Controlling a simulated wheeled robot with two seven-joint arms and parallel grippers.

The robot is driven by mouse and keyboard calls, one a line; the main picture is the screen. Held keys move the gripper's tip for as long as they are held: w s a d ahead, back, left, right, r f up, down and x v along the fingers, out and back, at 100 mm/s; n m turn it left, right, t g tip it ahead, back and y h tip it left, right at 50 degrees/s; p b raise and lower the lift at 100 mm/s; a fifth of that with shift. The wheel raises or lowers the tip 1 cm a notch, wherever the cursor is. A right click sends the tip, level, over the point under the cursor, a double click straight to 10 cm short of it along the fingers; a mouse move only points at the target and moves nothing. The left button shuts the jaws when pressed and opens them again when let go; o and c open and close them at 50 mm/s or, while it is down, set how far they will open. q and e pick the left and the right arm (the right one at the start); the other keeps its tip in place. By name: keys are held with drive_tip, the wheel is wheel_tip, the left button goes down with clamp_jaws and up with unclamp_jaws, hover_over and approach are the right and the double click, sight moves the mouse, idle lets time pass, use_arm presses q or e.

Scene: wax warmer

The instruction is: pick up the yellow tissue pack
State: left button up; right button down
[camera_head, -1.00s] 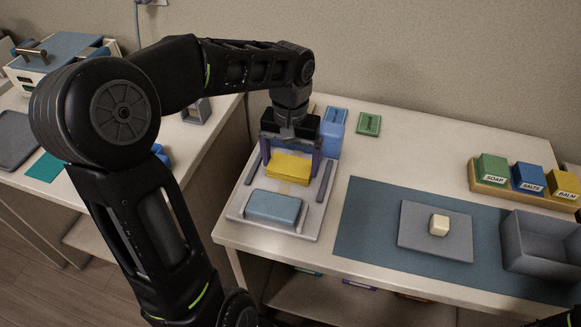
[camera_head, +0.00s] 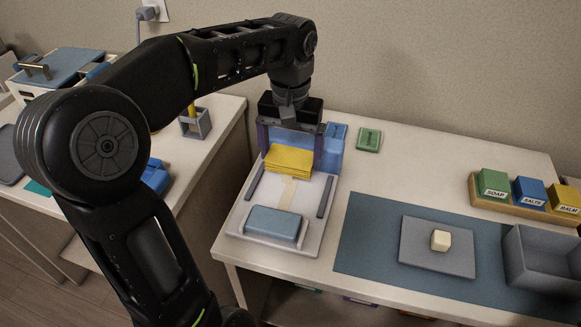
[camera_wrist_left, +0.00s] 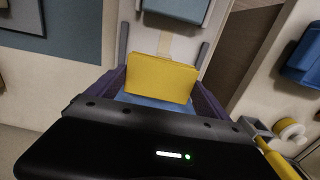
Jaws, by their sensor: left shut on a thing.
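The yellow tissue pack (camera_head: 288,159) is held between the fingers of my left gripper (camera_head: 290,150), above the far part of a white tray (camera_head: 268,228). In the left wrist view the yellow pack (camera_wrist_left: 161,78) sits between the two purple fingers, with a blue surface partly showing behind it. My left gripper is shut on the pack. My right gripper does not show in these frames.
A light blue block (camera_head: 273,223) lies at the tray's near end. A blue container (camera_head: 334,145) stands right beside the gripper, and a green pack (camera_head: 369,139) lies beyond. A blue mat (camera_head: 370,245) bears a grey plate (camera_head: 408,255) near a grey bin (camera_head: 543,257).

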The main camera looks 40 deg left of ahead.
use_arm(q)
drive_tip(key=shift+r, duration=1.2)
